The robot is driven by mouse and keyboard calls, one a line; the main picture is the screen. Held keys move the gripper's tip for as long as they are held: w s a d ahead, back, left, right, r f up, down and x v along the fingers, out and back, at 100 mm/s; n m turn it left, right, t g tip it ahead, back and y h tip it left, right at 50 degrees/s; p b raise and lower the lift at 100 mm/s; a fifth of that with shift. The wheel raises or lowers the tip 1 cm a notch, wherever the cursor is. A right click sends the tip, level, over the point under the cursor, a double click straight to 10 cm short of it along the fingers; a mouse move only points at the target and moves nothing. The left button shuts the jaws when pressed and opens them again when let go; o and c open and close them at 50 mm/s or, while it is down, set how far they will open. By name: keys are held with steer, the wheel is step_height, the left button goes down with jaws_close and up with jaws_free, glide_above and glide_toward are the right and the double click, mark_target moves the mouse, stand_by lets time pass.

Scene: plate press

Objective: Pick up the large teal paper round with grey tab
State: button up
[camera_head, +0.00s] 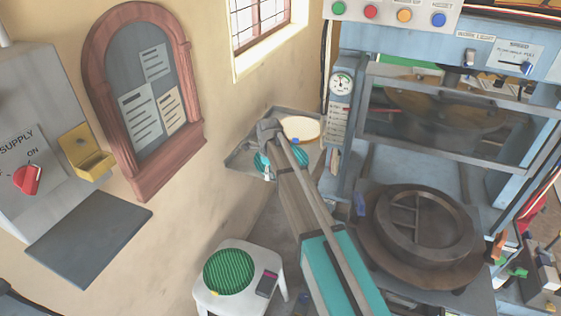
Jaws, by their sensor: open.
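The teal paper round (263,161) lies on a grey corner shelf (238,164) against the wall. It looks striped, and a small pale grey piece at its near edge may be its tab. My arm reaches over the shelf from the lower right and covers part of the round. My gripper (268,131) is at the arm's far end, above the shelf by the round's back edge. It is open, with nothing seen in it. Its fingertips are hard to make out, and I cannot tell if they touch the round.
A cream round (301,127) with an orange-brown rim lies beside the teal one on the shelf. A white stool (238,298) bears a green striped round (229,271) and a dark phone-like item (267,284). The blue press (350,150) stands close on the right.

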jaws_close()
steer(key=shift+r, duration=0.2)
stand_by(0.5)
step_height(320, 180, up, 2)
steer(key=p, duration=0.2)
steer(key=shift+r+p, duration=0.1)
steer(key=shift+p, duration=0.25)
steer(key=s+d+r+p, duration=0.2)
steer(key=s+r+p, duration=0.3)
steer(key=s, duration=0.1)
steer(key=s+d+r+p, duration=0.3)
steer(key=s+r+p, duration=0.2)
steer(key=s, duration=0.2)
steer(key=shift+d+r, duration=0.2)
steer(key=shift+d, duration=0.05)
